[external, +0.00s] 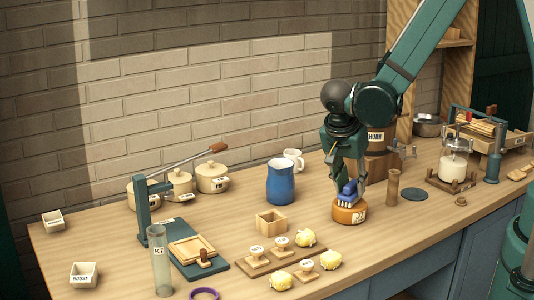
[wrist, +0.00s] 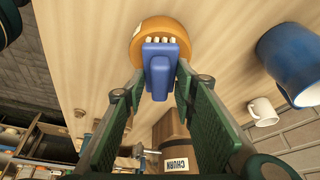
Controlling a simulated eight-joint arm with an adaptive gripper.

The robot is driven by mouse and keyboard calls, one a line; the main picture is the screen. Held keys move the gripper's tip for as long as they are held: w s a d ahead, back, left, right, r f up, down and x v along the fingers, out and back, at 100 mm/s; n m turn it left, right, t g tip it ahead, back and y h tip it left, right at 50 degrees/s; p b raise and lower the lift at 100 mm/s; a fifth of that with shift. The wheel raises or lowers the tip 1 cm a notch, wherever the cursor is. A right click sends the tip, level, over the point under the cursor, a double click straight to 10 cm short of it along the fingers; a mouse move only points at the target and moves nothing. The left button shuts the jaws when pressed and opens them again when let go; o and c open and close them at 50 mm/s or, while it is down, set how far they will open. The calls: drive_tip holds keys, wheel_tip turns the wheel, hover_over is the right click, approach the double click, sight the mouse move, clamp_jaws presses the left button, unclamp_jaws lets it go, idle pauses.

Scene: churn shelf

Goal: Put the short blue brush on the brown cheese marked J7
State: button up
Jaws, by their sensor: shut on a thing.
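The short blue brush (external: 347,192) has pale bristles and is between the fingers of my gripper (external: 349,182). The brown cheese (external: 346,217) is a round orange-brown wheel on the table with a white label on its side, partly readable as J7. The brush is right over the cheese, bristles down; I cannot tell whether they touch. In the wrist view, my gripper (wrist: 160,82) is shut on the blue brush (wrist: 160,75), with one finger on each side. The cheese (wrist: 165,26) shows just beyond the bristles, its top partly hidden by the brush.
A blue jug (external: 281,184) and a white mug (external: 294,158) stand left of the cheese. A churn box (external: 376,145) is behind. Yellow lumps (external: 305,238) and stamps are front left.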

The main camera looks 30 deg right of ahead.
drive_tip(key=shift+f, duration=0.15)
drive_tip(key=o, duration=0.9)
drive_tip(key=shift+p+v, duration=0.4)
drive_tip(key=shift+v, duration=5.8)
